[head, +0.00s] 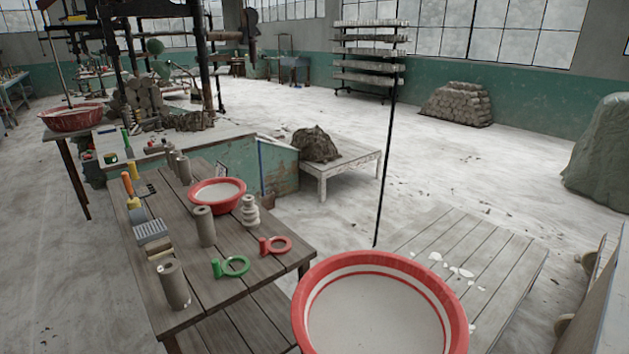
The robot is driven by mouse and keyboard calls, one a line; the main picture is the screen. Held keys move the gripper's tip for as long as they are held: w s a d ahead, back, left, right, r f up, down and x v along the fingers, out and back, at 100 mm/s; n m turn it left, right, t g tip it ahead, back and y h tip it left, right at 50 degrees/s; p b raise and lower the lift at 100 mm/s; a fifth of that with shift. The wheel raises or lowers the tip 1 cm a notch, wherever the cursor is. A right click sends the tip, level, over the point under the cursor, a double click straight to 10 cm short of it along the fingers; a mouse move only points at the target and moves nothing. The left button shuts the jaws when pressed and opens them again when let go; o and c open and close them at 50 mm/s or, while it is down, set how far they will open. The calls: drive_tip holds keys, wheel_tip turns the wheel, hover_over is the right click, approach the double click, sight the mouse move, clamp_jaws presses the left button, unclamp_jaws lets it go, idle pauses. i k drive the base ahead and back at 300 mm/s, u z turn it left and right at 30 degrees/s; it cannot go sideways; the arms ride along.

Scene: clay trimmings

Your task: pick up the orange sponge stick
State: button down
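A small orange stick-like thing (128,184) stands at the left edge of the wooden table (215,278), toward its far end. It looks like the orange sponge stick, but it is too small to be certain. A yellow piece (134,203) is just below it in the picture, and I cannot tell whether the two are joined. More small orange and yellow shapes are close behind it. My gripper is not in view.
The table also holds a red-rimmed bowl (217,194), grey cylinders (173,285), a green ring tool (231,267), a red ring tool (275,246) and a ridged grey block (150,232). A large red-rimmed basin (380,310) is in the foreground. Open floor (480,165) lies right.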

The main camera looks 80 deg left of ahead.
sight(132, 202)
drive_tip(key=u, duration=3.95)
